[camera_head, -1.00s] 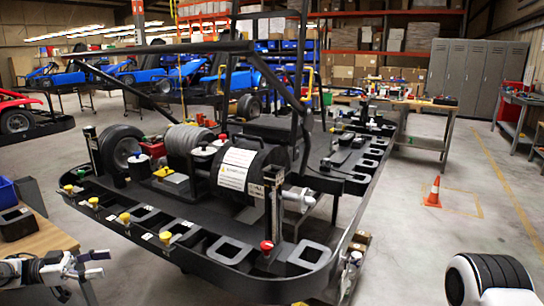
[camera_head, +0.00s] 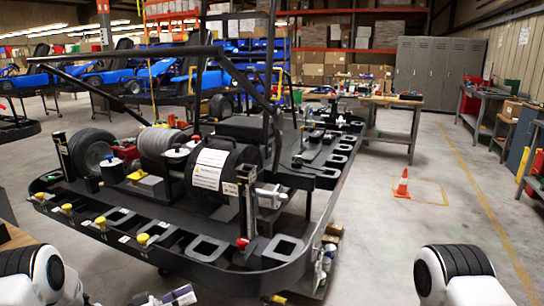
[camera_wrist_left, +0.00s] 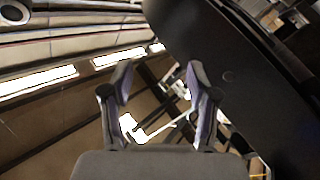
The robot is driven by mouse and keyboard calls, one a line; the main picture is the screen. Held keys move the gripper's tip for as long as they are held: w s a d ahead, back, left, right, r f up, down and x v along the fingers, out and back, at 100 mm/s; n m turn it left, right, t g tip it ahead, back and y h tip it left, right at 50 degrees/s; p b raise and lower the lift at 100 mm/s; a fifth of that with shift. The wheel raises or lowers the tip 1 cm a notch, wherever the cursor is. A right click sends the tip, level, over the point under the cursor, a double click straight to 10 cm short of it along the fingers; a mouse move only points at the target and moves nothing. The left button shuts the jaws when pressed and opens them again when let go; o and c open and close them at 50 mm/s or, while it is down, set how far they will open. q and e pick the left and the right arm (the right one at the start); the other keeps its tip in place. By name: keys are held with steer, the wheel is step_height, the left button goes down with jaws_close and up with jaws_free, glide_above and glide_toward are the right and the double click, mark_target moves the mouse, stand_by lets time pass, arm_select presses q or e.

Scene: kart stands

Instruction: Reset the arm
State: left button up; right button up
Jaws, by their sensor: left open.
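My left gripper (camera_head: 172,297) shows at the bottom edge of the head view, partly cut off, in front of the kart frame's front edge. In the left wrist view its two fingers (camera_wrist_left: 160,82) stand apart with nothing held between them. My left arm (camera_head: 42,276) shows at the lower left and my right arm (camera_head: 452,274) at the lower right, both cut off. My right gripper is out of the picture.
A black kart frame (camera_head: 205,248) on a stand fills the middle, with an engine, a wheel (camera_head: 91,152) and several yellow caps. An orange cone (camera_head: 402,184) stands on open floor at right. Benches (camera_head: 392,128) and lockers (camera_head: 437,72) are behind.

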arm_select(q)
steer(key=s+d+f+n+g+y, duration=0.1)
steer(key=s+d+f+n+y, duration=0.3)
steer(key=s+f, duration=0.35)
steer(key=s+d+f+n+g+y, duration=0.1)
steer(key=s+d+f+n+y, duration=0.15)
steer(key=s+f+y, duration=0.55)
steer(key=s+a+f+g+y, duration=0.2)
steer(key=s+a+g, duration=0.2)
steer(key=s, duration=0.7)
steer(key=s+a+f+g+y, duration=0.2)
steer(key=s+a+g+y, duration=0.1)
steer(key=s, duration=0.8)
steer(key=shift+s+a+g, duration=0.15)
steer(key=shift+a+g, duration=0.25)
steer(key=shift+a, duration=0.5)
steer(key=shift+n, duration=0.25)
